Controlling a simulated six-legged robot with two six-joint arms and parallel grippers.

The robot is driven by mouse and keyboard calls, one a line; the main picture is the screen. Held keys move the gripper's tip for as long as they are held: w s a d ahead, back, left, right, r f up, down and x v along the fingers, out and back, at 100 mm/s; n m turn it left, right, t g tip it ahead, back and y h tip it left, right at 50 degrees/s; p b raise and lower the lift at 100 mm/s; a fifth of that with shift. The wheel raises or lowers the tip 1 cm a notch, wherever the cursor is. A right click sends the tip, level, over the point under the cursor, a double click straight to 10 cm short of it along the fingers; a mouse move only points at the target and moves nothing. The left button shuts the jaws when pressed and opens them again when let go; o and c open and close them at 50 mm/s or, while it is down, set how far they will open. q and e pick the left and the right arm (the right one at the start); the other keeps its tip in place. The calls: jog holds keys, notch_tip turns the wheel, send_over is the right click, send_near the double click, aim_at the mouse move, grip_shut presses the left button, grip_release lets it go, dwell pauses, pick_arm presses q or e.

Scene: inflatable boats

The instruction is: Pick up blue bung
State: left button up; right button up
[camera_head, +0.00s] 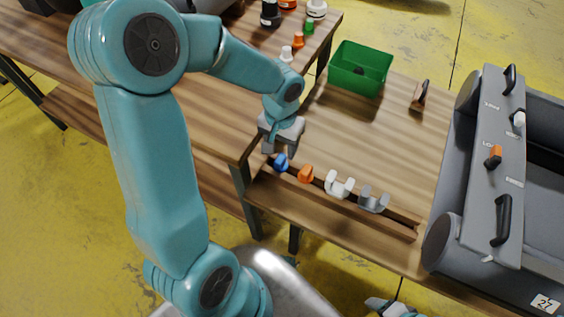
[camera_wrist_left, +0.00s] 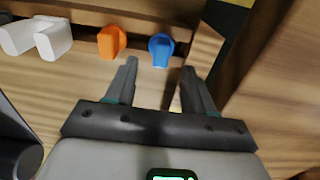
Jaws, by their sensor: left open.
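The blue bung (camera_head: 281,162) stands at the left end of a wooden rack (camera_head: 345,204) on the table. It also shows in the left wrist view (camera_wrist_left: 161,50), just beyond the fingertips and between their lines. My left gripper (camera_head: 272,147) is close beside the blue bung in the head view. In the left wrist view my left gripper (camera_wrist_left: 157,66) is open, with nothing between its fingers. An orange bung (camera_head: 305,173) sits right of the blue one in the same rack. Only a small part of my right arm's end (camera_head: 390,307) shows at the bottom edge; its jaws are unclear.
A white clip (camera_head: 338,184) and a grey clip (camera_head: 373,200) stand farther right in the rack. A green bin (camera_head: 359,69) and a brown-handled tool (camera_head: 419,95) are behind. A grey boat (camera_head: 447,248) borders the table's right side. The tabletop middle is clear.

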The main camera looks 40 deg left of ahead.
aim_at(281, 158)
pick_arm(q)
jog(key=shift+s+f, duration=0.1)
jog(key=shift+f, duration=0.6)
notch_tip(281, 158, down, 5)
jog(key=shift+a+b, duration=0.1)
jog(key=shift+b, duration=0.4)
grip_shut()
